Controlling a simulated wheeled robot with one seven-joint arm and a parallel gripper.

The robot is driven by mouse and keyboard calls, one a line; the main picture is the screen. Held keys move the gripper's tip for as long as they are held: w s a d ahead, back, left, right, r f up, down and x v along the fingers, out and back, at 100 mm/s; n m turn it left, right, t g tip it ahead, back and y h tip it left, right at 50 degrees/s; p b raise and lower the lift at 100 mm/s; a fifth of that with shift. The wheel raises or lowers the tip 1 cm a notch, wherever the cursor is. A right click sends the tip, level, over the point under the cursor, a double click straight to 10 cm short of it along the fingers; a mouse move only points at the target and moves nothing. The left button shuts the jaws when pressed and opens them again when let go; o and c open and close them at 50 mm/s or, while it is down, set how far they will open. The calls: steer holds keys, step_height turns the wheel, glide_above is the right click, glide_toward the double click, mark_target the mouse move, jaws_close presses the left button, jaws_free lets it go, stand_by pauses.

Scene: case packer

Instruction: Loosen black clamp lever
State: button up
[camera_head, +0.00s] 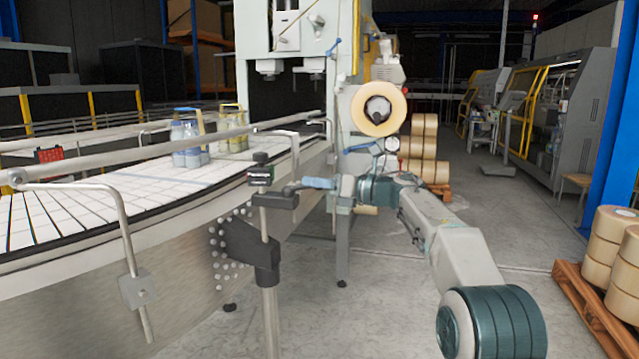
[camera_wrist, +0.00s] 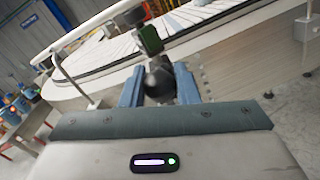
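A black clamp (camera_head: 275,201) sits on an upright metal post beside the conveyor, below a small dark box with a green front (camera_head: 260,175). My gripper (camera_head: 296,187) has blue fingers and reaches the clamp from the right, at its near end. In the wrist view, a dark rounded part of the clamp, which looks like the lever end (camera_wrist: 159,82), lies between the two blue fingers. The fingers stand apart, with a narrow gap seen on each side of it. The lever's full shape is hidden by the fingers in the head view.
A guide rail (camera_head: 80,168) runs along the conveyor (camera_head: 100,205) at left. A dark bracket (camera_head: 245,245) holds the post below the clamp. Several bottles (camera_head: 187,140) stand on the belt.

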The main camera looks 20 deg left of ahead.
steer(key=o, duration=0.3)
steer(key=shift+a, duration=0.15)
steer(key=shift+o, duration=0.2)
steer(key=shift+d, duration=0.25)
steer(key=s+d+b, duration=0.1)
steer(key=d, duration=1.2)
steer(key=shift+d+b, duration=0.2)
steer(key=shift+b, duration=0.2)
steer(key=shift+s, duration=0.1)
